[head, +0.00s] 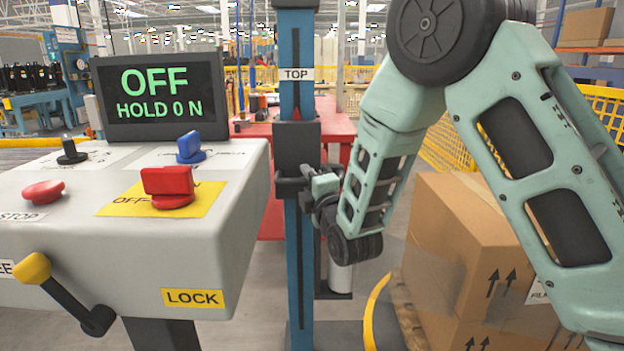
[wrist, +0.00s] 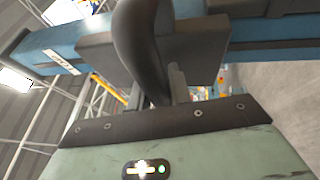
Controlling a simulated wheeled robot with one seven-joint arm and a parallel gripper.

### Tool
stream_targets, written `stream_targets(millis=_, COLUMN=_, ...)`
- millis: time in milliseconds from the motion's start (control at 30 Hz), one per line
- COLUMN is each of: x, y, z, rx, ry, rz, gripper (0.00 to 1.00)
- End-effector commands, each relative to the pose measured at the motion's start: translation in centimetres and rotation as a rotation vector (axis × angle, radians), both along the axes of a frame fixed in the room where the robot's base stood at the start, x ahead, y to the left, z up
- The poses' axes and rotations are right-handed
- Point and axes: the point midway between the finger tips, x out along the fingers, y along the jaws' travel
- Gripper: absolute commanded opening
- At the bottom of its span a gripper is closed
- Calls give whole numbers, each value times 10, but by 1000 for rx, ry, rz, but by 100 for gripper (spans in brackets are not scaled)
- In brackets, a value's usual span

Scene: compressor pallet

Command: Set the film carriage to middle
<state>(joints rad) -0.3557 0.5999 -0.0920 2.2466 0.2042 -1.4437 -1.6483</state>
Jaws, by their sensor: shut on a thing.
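The film carriage (head: 297,146) is a dark grey block around the upright blue mast (head: 298,250). It sits a little below the white TOP label (head: 296,74); no middle label shows. My gripper (head: 308,180) reaches in from the right and is shut at the carriage's lower front, on what looks like its dark handle; the grip is small and partly hidden. In the wrist view, the carriage block (wrist: 198,58) and the blue mast (wrist: 105,48) lie just past my gripper (wrist: 170,90). The exact contact is hard to make out there.
The control desk (head: 225,180) at left has a screen (head: 160,95) reading OFF, HOLD 0 N, a red switch (head: 168,188), a blue switch (head: 190,148), and a yellow-knobbed lever (head: 65,290) left of the LOCK label (head: 193,298). Stacked cartons (head: 460,260) stand at right.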

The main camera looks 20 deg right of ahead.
Motion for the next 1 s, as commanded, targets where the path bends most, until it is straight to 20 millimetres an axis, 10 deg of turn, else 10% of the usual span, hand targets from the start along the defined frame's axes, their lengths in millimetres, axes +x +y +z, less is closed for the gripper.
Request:
stream_targets(millis=333, x=0, y=1, z=-64, rx=-3, ry=9, rz=3, gripper=0)
stream_targets(millis=833, x=0, y=0, z=-71, rx=-2, ry=3, rz=0, gripper=0)
stream_targets(millis=900, x=0, y=0, z=-71, rx=-2, ry=2, rz=0, gripper=39)
stream_targets(millis=1000, x=0, y=0, z=-70, rx=-2, ry=2, rz=0, gripper=41)
